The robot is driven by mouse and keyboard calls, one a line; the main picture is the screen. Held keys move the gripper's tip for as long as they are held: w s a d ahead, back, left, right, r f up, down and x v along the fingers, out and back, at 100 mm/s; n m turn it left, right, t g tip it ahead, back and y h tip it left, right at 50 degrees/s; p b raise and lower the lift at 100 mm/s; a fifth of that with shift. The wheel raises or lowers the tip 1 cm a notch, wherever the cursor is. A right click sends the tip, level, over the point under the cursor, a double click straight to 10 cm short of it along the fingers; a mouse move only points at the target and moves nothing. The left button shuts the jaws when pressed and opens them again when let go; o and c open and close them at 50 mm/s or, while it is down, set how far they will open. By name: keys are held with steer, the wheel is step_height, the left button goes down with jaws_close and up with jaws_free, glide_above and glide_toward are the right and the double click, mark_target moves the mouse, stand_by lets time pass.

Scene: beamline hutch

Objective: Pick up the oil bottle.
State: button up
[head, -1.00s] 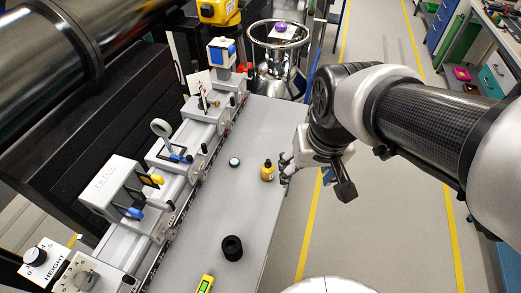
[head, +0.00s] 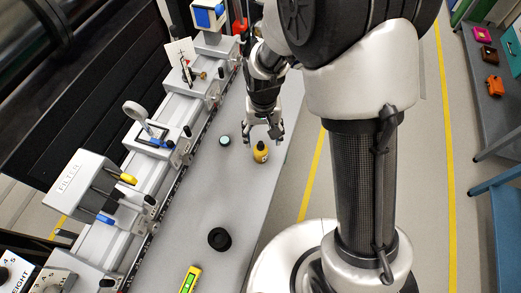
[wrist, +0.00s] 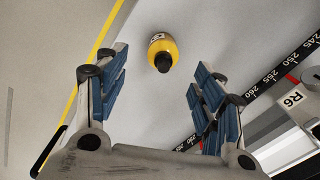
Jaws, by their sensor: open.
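The oil bottle (head: 261,153) is a small yellow bottle with a dark cap, standing upright on the grey table near its right edge. In the wrist view the bottle (wrist: 166,48) lies ahead of the fingertips, between the lines of the two blue-padded fingers. My gripper (head: 263,137) is open and empty, just behind the bottle in the head view. In the wrist view the gripper (wrist: 158,88) has clear space between its pads, and I see no contact with the bottle.
A small teal-topped jar (head: 224,140) stands left of the bottle. A black round object (head: 219,239) and a yellow-green device (head: 190,279) are nearer on the table (head: 200,205). The optical rail with its filter box (head: 84,190) runs along the left.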

mark_target(261, 153)
step_height(261, 153, down, 6)
steer(key=shift+r+b, duration=0.1)
steer(key=shift+b, duration=0.65)
steer(key=f, duration=0.1)
steer(key=f+b, duration=0.1)
steer(key=f, duration=0.1)
steer(key=f+b, duration=0.1)
steer(key=f, duration=0.1)
steer(key=shift+a+f, duration=0.2)
steer(key=shift+a, duration=0.1)
steer(key=shift+r, duration=0.1)
steer(key=shift+c, duration=0.4)
steer(key=c, duration=1.1)
